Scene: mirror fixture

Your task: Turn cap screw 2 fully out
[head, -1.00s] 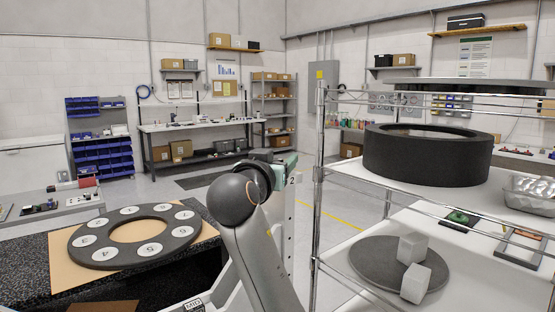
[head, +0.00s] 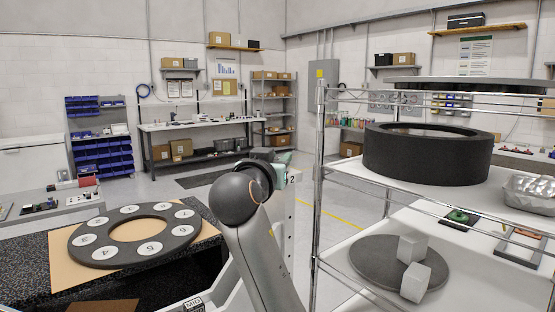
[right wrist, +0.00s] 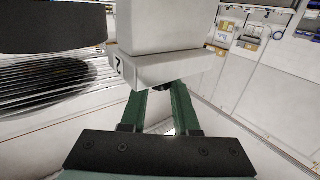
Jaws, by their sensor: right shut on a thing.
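A pale block with a label "2" (right wrist: 125,70) fills the upper middle of the right wrist view; its "2" label also shows in the head view (head: 292,179). Under its lower face is a small dark screw head (right wrist: 161,88), mostly hidden between the fingers. My right gripper (right wrist: 160,95) has its two green fingers shut on this screw from below. In the head view my right gripper (head: 281,172) shows partly behind my grey arm, beside the label. My left gripper is in neither view.
A wire shelf rack (head: 318,190) stands close to the right of my arm, holding a black ring (head: 425,165) and a grey disc with white blocks. A dark ring with numbered discs (head: 85,255) lies on the table at left.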

